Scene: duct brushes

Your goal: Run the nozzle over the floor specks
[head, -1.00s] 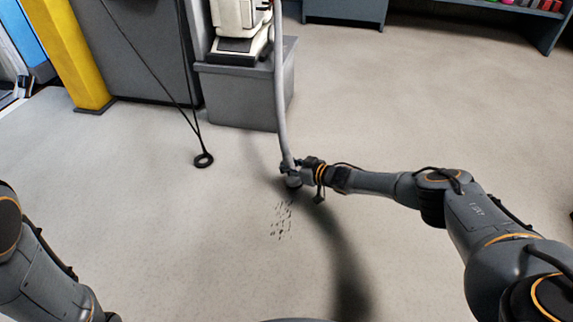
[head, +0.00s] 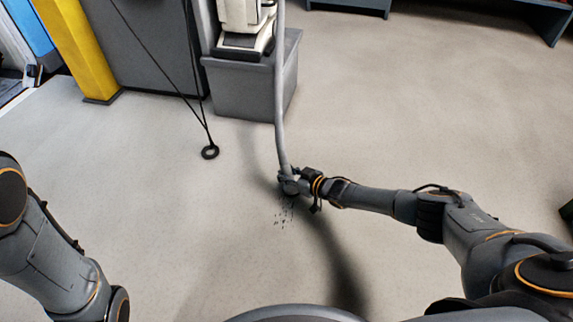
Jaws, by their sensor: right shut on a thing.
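Dark floor specks (head: 284,213) lie in a small patch on the pale floor, at the middle of the head view. My right gripper (head: 291,182) is shut on the nozzle (head: 288,188), at the lower end of a grey hose (head: 281,110) that hangs from above. The nozzle is at the far end of the speck patch and partly hidden by the gripper. I cannot tell whether it touches the floor. My left arm shows at the left edge, but its gripper is out of view.
A grey box (head: 240,95) with a white machine (head: 243,20) on it stands behind the nozzle. A black ring (head: 210,152) hangs on dark cords to the left. A yellow post (head: 72,50) stands farther left. The floor around the specks is clear.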

